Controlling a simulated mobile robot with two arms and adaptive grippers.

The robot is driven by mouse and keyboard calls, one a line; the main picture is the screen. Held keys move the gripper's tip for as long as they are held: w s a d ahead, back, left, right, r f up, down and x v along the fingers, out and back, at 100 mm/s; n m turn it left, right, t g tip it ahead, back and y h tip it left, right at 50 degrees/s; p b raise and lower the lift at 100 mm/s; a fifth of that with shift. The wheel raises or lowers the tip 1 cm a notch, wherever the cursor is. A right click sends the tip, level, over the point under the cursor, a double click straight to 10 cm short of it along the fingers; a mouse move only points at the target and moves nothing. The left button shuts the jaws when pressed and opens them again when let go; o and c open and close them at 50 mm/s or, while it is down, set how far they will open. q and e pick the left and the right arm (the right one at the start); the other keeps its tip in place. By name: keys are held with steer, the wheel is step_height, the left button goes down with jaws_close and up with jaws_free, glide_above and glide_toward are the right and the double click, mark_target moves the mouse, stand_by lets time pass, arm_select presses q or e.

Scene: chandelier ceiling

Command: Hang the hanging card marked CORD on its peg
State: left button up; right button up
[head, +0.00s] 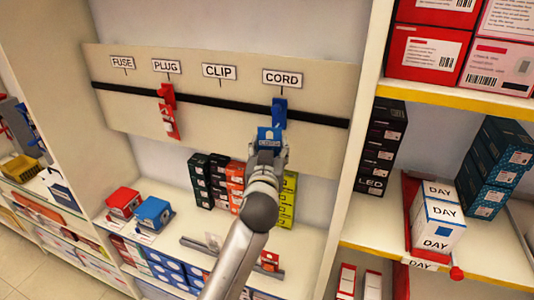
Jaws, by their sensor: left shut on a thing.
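A blue hanging card (268,133) is in the head view, below the CORD label (282,78) on the display board. The print on it is too small to read surely. My left gripper (267,147) is shut on its lower part. A blue piece (279,108) stands just above the card at the dark rail, under the CORD label. I cannot tell whether it is part of the card or of the peg, nor whether the card is on the peg. The peg itself is hidden. My right gripper is not in view.
A red hanging card (170,122) hangs under the PLUG label (166,66). The dark rail (215,101) is bare under CLIP. Below, a shelf holds several boxes. White DAY boxes (439,212) stand on the right shelf, beyond an upright panel (363,110).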

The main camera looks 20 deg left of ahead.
arm_select(q)
steer(key=shift+w, duration=0.5)
steer(key=shift+d+b+x, duration=0.15)
steer(key=shift+b+x, duration=0.15)
steer(key=shift+x, duration=0.35)
steer(key=shift+d+b+x, duration=0.15)
steer(key=shift+b+x, duration=0.1)
steer(key=shift+x, duration=0.35)
steer(key=shift+w+d+f+b, duration=0.1)
steer(key=shift+w+f+b, duration=0.5)
steer(key=shift+w, duration=0.1)
steer(key=o, duration=1)
steer(key=shift+c, duration=0.2)
